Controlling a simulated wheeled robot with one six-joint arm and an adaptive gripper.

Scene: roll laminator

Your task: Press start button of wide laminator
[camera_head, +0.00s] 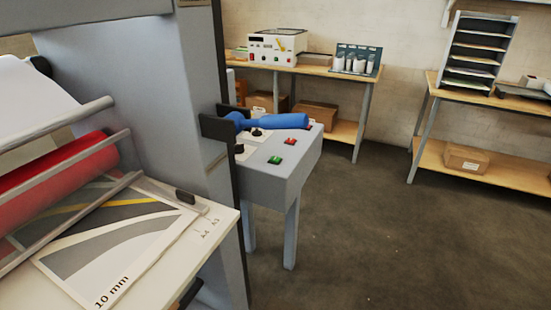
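The wide laminator (190,85) fills the left side, with a grey upright frame and a red roller (65,175). A grey control box (275,180) on legs stands against its right side. A green button (275,160) is on the near part of the box top, and a red button (290,142) lies farther back to its right. Black knobs (240,149) are on pale plates left of the buttons. A blue handle (275,121) on a black bracket sticks out over the box. Labels by the buttons are not readable. My gripper is not in view.
A printed sheet (110,255) lies on the laminator's feed table. A bench at the back holds a white device (277,47) and a bottle rack (357,60). A right bench carries a paper sorter (475,52). The floor (385,240) right of the box is clear.

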